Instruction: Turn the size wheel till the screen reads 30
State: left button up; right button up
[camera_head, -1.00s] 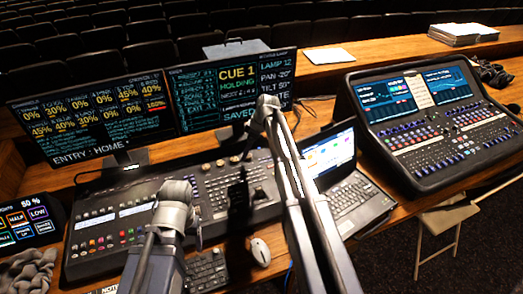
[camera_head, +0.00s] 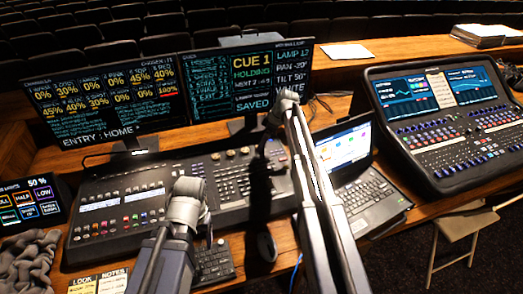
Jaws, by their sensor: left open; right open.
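The lighting console (camera_head: 125,190) stands across the desk with faders, coloured keys and a row of round wheels (camera_head: 216,155) along its back edge. Which wheel is the size wheel I cannot read. The right screen (camera_head: 285,85) shows CUE 1, HOLDING, LAMP 12, TILT 50, WHITE and SAVED; I make out no size value. My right gripper (camera_head: 261,165) hangs dark over the console's right part, right of the wheels; its fingers blend with the shadow. My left gripper (camera_head: 208,232) is low at the console's front edge, partly hidden by its arm. Both are open and apart from the wheels.
A laptop (camera_head: 368,195) stands right of my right arm, with a big sound mixer (camera_head: 440,125) beyond it. A mouse (camera_head: 266,246) and keyboard (camera_head: 215,262) lie in front. A small touch panel (camera_head: 30,203), grey cloth (camera_head: 28,262) and note cards (camera_head: 100,281) are at left.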

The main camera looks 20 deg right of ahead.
jog(key=shift+b+x, duration=0.6)
jog(key=shift+x, duration=0.55)
grip_shut()
